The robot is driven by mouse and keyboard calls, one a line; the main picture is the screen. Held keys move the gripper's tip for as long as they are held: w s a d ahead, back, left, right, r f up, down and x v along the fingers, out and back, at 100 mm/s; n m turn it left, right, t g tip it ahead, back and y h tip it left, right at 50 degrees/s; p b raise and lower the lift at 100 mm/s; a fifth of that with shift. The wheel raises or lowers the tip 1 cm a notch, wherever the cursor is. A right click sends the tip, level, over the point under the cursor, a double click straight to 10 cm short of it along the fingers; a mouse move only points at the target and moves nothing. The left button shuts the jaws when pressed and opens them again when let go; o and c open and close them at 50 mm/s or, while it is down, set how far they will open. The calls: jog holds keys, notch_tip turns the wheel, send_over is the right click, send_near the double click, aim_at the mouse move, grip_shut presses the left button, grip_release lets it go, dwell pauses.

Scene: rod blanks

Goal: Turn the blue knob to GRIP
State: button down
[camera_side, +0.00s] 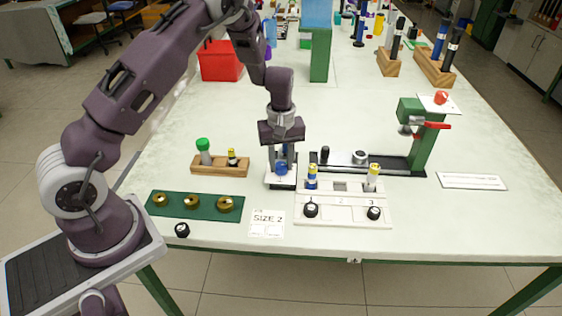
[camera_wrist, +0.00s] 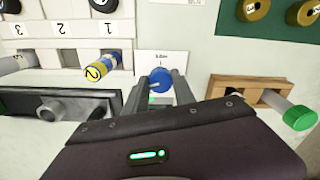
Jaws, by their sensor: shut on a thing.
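The blue knob (camera_side: 281,168) sits on a small white-topped box with a dark lower edge (camera_side: 281,183), near the middle of the table. My gripper (camera_side: 282,163) points straight down over it and is shut on the blue knob, one finger on each side. In the wrist view the knob (camera_wrist: 160,79) shows between the two fingers (camera_wrist: 161,88), with a pale pointer mark on its face. The lettering on the white plate (camera_wrist: 161,60) is too small to read, so I cannot tell which setting the knob points to.
A white numbered rack (camera_side: 343,208) with black knobs and yellow-banded rods stands close on the right. A wooden block (camera_side: 220,170) with rods is close on the left. A green strip (camera_side: 170,212) with brass rings and a SIZE 2 card (camera_side: 267,224) lie in front. A green press (camera_side: 420,140) stands farther right.

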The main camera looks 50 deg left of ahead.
aim_at(281, 165)
jog(key=shift+w+n, duration=0.1)
jog(key=shift+n, duration=0.2)
dwell(0.4)
jog(key=c, duration=1)
grip_release()
jog(key=shift+c, duration=0.2)
jog(key=shift+r, duration=0.1)
notch_tip(281, 165, up, 7)
